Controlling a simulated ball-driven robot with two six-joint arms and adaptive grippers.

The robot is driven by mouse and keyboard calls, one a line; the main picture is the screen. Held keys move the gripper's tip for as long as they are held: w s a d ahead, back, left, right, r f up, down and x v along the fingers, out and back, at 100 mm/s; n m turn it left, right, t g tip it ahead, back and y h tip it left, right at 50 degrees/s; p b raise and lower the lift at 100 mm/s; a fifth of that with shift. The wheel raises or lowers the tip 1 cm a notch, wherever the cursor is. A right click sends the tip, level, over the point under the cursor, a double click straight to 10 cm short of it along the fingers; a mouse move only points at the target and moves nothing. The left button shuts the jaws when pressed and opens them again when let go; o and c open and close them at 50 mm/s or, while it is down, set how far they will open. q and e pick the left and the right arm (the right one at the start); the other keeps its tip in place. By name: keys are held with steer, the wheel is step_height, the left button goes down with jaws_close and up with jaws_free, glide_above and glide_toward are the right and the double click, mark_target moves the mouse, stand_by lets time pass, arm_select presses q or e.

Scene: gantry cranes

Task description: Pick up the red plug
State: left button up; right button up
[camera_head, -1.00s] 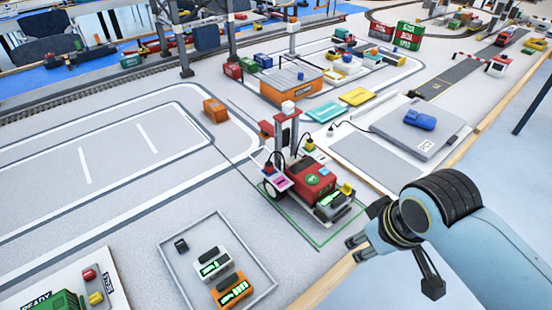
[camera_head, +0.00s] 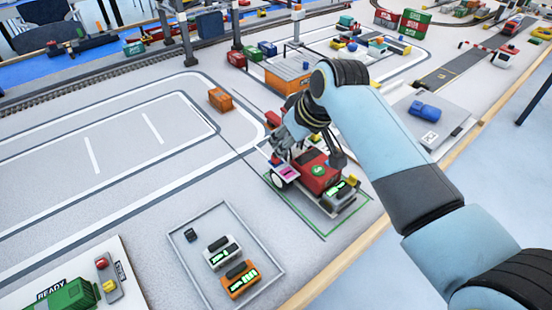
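A red forklift-like vehicle (camera_head: 318,172) stands inside a green floor outline. A small red piece (camera_head: 275,159) shows on its left side, near a pink panel (camera_head: 288,172); I cannot tell for sure that it is the red plug. My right gripper (camera_head: 279,149) is over the left side of the vehicle, with its fingers pointing down near the small red piece. I cannot tell whether the fingers are open, or whether they touch anything. My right arm and gripper hide the vehicle's mast and part of its back. My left gripper is out of view.
A grey-rimmed tray (camera_head: 228,210) holds a white device (camera_head: 222,254), an orange device (camera_head: 240,281) and a small black cube (camera_head: 190,235). A board (camera_head: 128,272) with a green model lies at lower left. An orange box (camera_head: 221,99) stands on the open grey surface behind.

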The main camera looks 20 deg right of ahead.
mark_target(276, 158)
steer(key=x, duration=0.6)
steer(key=shift+s+a, duration=0.15)
jaws_close()
